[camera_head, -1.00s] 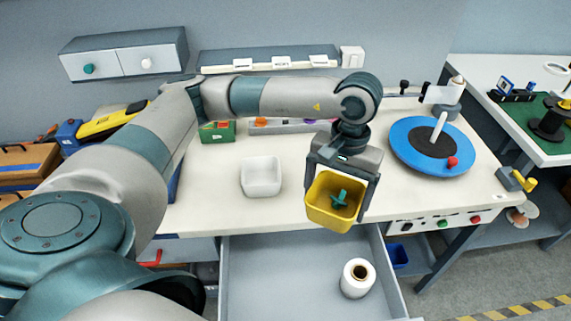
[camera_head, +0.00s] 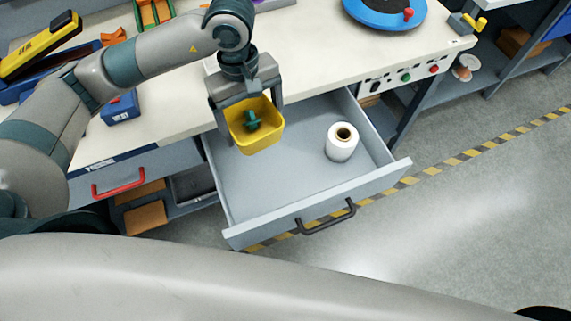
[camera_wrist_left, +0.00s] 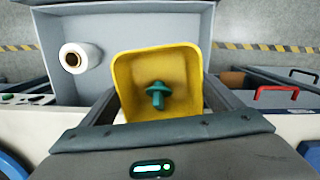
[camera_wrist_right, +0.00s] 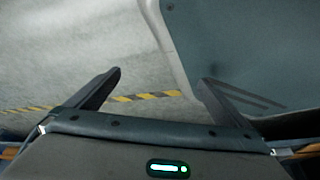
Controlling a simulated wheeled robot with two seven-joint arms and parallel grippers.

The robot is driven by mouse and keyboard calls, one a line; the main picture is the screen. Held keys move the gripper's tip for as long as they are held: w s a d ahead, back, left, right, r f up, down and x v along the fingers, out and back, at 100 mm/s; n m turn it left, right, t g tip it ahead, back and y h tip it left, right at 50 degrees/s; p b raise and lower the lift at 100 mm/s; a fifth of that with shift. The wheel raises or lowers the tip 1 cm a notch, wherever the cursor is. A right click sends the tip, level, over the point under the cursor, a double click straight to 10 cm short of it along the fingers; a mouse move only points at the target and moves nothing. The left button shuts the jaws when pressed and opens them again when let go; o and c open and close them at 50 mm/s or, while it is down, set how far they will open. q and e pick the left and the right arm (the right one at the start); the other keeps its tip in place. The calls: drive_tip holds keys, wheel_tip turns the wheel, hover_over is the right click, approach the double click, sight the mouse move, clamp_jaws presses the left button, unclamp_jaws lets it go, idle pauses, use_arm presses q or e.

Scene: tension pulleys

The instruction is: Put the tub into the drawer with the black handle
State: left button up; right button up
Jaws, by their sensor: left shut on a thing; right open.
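A yellow tub (camera_head: 258,138) with a green knobbed piece inside hangs in my left gripper (camera_head: 247,108). The left gripper is shut on the tub, one finger on each side. The tub also shows in the left wrist view (camera_wrist_left: 135,75). The drawer with the black handle (camera_head: 272,190) is pulled open, and its handle (camera_head: 328,217) is at the front. The tub is over the back left part of this drawer; its exact height above the floor of the drawer is hard to tell. My right gripper (camera_wrist_right: 160,85) is open and empty in the right wrist view.
A white roll (camera_head: 342,142) stands in the right part of the open drawer. The middle and front left of the drawer are clear. A closed drawer with a red handle (camera_head: 118,187) is to the left. A blue disc (camera_head: 385,12) lies on the worktop.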

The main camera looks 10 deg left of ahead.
use_arm(q)
wheel_tip(320, 180, down, 11)
drive_tip(key=s+d+n+b, duration=0.1)
drive_tip(key=d+n+b, duration=0.1)
drive_tip(key=n, duration=0.5)
drive_tip(key=shift+s+d+t+h+b, duration=0.25)
drive_tip(key=shift+t+h+b, duration=0.05)
drive_tip(key=shift+b, duration=0.6)
use_arm(e)
drive_tip(key=w+a+r+t, duration=0.1)
drive_tip(key=w+a, duration=0.1)
drive_tip(key=w, duration=0.3)
drive_tip(key=w+a+r+t+y, duration=0.1)
drive_tip(key=w+a+r+t, duration=0.1)
drive_tip(key=w, duration=0.4)
drive_tip(key=shift+a+r, duration=0.2)
drive_tip(key=shift+a, duration=0.25)
use_arm(q)
drive_tip(key=shift+f, duration=0.1)
